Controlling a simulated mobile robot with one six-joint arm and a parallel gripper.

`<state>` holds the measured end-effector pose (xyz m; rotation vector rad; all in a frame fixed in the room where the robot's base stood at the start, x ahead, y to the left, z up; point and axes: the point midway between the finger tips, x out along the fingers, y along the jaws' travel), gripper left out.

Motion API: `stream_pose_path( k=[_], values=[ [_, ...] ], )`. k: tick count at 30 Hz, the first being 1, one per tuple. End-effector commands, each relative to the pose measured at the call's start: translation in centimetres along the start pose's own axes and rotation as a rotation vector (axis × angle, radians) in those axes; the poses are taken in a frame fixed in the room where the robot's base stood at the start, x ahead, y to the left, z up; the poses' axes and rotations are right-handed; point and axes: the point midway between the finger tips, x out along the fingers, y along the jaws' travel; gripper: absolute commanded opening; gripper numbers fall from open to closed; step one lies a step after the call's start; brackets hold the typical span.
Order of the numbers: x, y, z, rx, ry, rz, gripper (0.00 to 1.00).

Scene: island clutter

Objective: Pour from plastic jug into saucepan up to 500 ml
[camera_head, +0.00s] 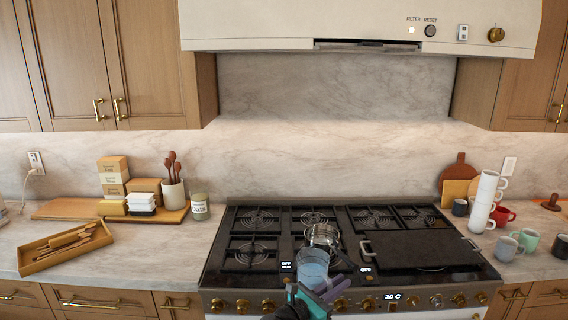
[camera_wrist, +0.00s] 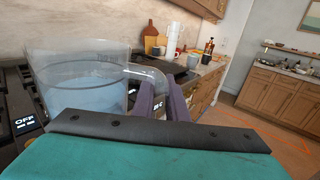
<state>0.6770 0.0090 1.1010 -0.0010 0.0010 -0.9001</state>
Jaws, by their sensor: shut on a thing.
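The clear plastic jug (camera_head: 311,264) holds pale blue liquid and is in front of the stove's middle. It fills the left of the wrist view (camera_wrist: 78,85), where it looks about upright and its liquid surface lies below the rim. My gripper (camera_head: 325,292) is shut on the jug's handle; its purple fingers (camera_wrist: 168,100) show at the handle in the wrist view. The small metal saucepan (camera_head: 323,234) sits on the stove just behind the jug. The jug partly overlaps it in the head view. The saucepan's contents cannot be made out, and any markings are unreadable.
A dark griddle plate (camera_head: 420,247) covers the stove's right side. Stacked white mugs (camera_head: 484,205) and other cups stand right of the stove. A wooden tray (camera_head: 62,248), boxes and a jar (camera_head: 200,207) are on the left counter. The range hood (camera_head: 350,25) hangs above.

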Motion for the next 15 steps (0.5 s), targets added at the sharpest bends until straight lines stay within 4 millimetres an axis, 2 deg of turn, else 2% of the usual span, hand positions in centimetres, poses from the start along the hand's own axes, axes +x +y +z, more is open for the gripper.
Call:
stream_pose_path(
  k=[7,15],
  values=[
    [0.1,-0.1,-1.9,0.002,-0.003,-0.003,0.0],
    [0.3,-0.3,-5.2,-0.001,-0.003,-0.006,0.0]
  ],
)
